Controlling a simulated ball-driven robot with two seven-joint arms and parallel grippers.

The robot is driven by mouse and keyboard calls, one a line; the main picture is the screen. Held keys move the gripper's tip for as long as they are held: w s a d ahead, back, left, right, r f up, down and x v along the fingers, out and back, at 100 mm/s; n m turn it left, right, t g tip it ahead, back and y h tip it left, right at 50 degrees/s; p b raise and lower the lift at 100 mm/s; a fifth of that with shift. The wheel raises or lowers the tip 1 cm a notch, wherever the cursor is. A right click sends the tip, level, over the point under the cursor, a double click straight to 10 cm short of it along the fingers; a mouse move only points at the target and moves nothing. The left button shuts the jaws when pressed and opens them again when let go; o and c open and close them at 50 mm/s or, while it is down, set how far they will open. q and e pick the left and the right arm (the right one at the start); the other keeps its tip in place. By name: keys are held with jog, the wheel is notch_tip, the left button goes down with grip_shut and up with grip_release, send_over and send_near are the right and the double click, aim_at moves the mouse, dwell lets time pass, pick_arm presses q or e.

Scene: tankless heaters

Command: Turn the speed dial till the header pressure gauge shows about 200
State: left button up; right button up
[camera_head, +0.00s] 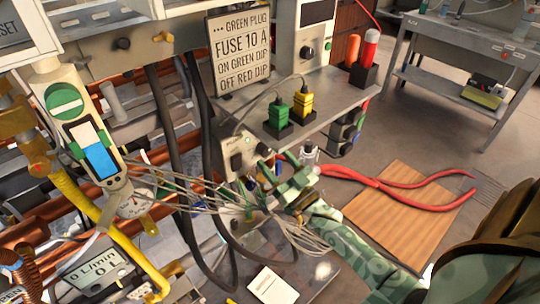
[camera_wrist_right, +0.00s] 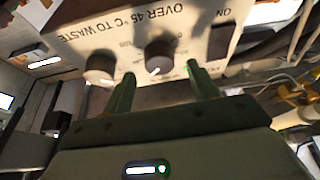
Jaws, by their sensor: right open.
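A grey control box (camera_head: 238,148) with dark knobs stands below the shelf in the head view. In the right wrist view its face (camera_wrist_right: 190,22) shows two round knobs, a left one (camera_wrist_right: 98,70) and a middle one (camera_wrist_right: 158,58) with a white pointer mark; which is the speed dial I cannot read. My right gripper (camera_wrist_right: 161,72) is open, its green fingers pointing at the box, with the middle knob between their tips in the picture; contact is unclear. It is also in the head view (camera_head: 279,175). My left gripper is out of view.
Thin loose wires (camera_head: 195,200) hang between the gauge and my right gripper. A yellow pipe (camera_head: 120,245) and a flow display (camera_head: 95,272) showing 0 are lower left. Green and yellow plugs (camera_head: 303,103) stand on the shelf above.

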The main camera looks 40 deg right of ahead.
aim_at(265, 149)
jog(key=shift+x, duration=1.3)
jog(key=c, duration=1)
jog(key=shift+n+y, duration=0.4)
jog(key=shift+n, duration=0.1)
jog(key=o, duration=1)
jog(key=shift+s, duration=0.1)
